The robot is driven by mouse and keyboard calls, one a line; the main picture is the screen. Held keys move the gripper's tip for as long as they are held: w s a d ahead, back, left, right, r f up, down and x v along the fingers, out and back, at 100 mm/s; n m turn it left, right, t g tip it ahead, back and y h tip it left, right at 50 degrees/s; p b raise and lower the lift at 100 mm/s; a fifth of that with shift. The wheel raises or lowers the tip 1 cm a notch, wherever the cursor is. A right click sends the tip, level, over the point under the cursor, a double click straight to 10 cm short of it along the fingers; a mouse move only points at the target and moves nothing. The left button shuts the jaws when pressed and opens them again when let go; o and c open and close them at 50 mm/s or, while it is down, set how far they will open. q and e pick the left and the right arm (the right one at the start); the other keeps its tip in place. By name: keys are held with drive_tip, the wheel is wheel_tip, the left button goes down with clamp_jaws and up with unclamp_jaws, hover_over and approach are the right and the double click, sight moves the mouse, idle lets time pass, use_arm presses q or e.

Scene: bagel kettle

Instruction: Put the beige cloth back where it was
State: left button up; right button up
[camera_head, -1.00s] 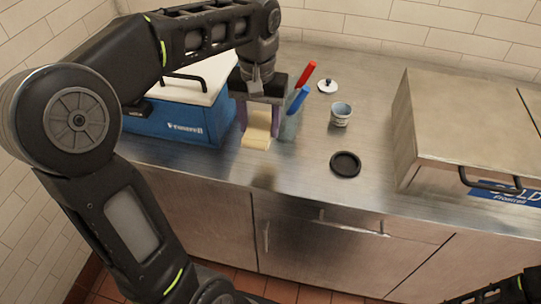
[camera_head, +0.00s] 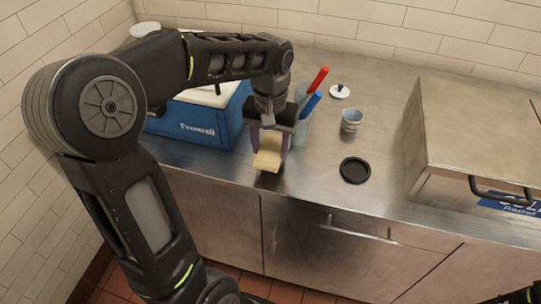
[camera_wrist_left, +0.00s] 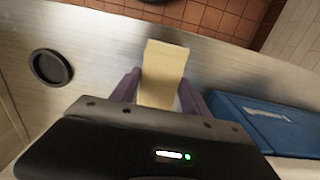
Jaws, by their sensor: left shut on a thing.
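The beige cloth (camera_head: 268,157) is between the fingers of my left gripper (camera_head: 269,142) in the head view. It also shows in the left wrist view (camera_wrist_left: 162,73), a pale folded strip between the two purple fingers (camera_wrist_left: 160,92). My left gripper is shut on it, fingers pointing down, over the front part of the steel counter, just right of the blue cooler. I cannot tell whether the cloth touches the counter. A dark arm part shows at the bottom right of the head view, but no right fingers are visible.
The blue cooler (camera_head: 202,128) stands left of the gripper. A clear container with red (camera_head: 318,79) and blue (camera_head: 311,104) handles is close on its right. A cup (camera_head: 351,120), black lid (camera_head: 355,170) and white lid (camera_head: 340,91) lie farther right, before a large steel box (camera_head: 470,135).

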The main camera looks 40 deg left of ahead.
sight(270, 158)
use_arm(q)
drive_tip(key=shift+f, duration=1.9)
drive_tip(key=shift+f, duration=0.1)
drive_tip(key=o, duration=1.4)
wheel_tip(270, 158, up, 12)
drive_tip(key=shift+r, duration=0.15)
